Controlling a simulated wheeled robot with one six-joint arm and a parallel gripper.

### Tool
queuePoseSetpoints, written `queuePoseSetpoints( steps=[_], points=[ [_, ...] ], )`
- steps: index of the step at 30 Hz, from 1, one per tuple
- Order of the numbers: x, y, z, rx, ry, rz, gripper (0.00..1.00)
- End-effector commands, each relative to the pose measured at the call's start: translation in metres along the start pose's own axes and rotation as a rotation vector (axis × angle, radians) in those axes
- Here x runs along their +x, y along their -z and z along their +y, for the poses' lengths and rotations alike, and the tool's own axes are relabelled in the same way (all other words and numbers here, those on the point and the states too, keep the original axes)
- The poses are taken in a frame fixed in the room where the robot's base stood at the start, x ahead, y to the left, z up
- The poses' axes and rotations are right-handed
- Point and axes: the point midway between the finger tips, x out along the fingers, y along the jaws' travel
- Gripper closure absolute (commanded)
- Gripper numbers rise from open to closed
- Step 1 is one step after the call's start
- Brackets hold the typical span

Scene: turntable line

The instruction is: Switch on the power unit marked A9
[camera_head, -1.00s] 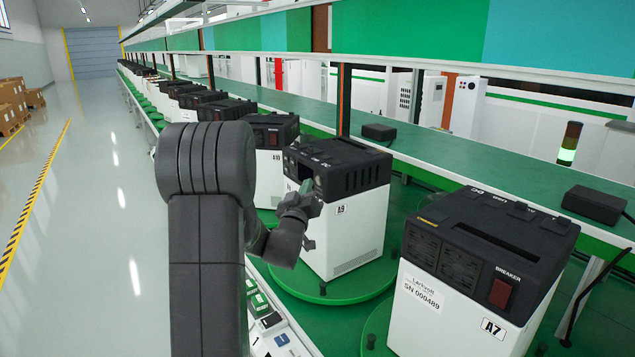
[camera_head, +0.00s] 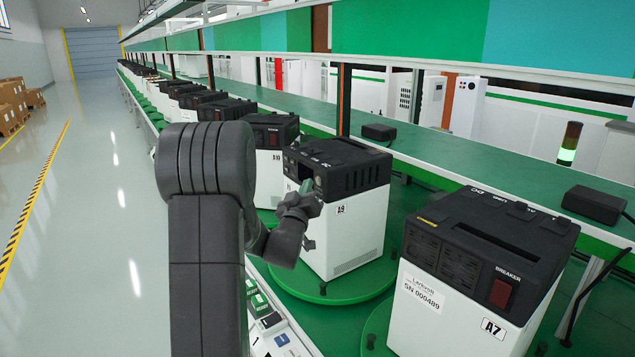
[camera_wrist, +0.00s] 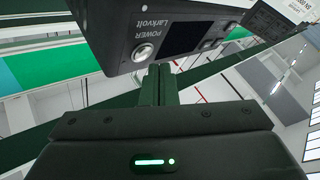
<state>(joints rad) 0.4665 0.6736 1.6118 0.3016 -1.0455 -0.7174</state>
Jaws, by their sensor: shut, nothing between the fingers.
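The power unit marked A9 (camera_head: 345,235) is a white box with a black top, standing on a green turntable in the head view. My gripper (camera_head: 314,198) is at its left front side, and my arm hides part of that face. In the wrist view the unit's black front panel (camera_wrist: 112,30) shows a round silver button (camera_wrist: 143,52) beside the word POWER and a dark display (camera_wrist: 184,37). My gripper's fingers (camera_wrist: 161,68) are shut and empty, with their tips just below and right of the button. I cannot tell whether they touch the panel.
Unit A7 (camera_head: 465,290), with a red breaker switch, stands close on the right. Unit A10 (camera_head: 268,160) and several more stand farther along the line. A green shelf (camera_head: 450,160) runs behind them. The floor aisle (camera_head: 100,220) at left is clear.

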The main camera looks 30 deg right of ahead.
Motion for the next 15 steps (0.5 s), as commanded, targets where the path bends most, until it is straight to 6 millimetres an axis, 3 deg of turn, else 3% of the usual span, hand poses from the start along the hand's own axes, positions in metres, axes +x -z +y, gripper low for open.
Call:
queuePoseSetpoints(
  steps=[15],
  points=[
    [0.0056,-0.005,0.0041,0.0,0.0,0.0,1.0]
  ],
)
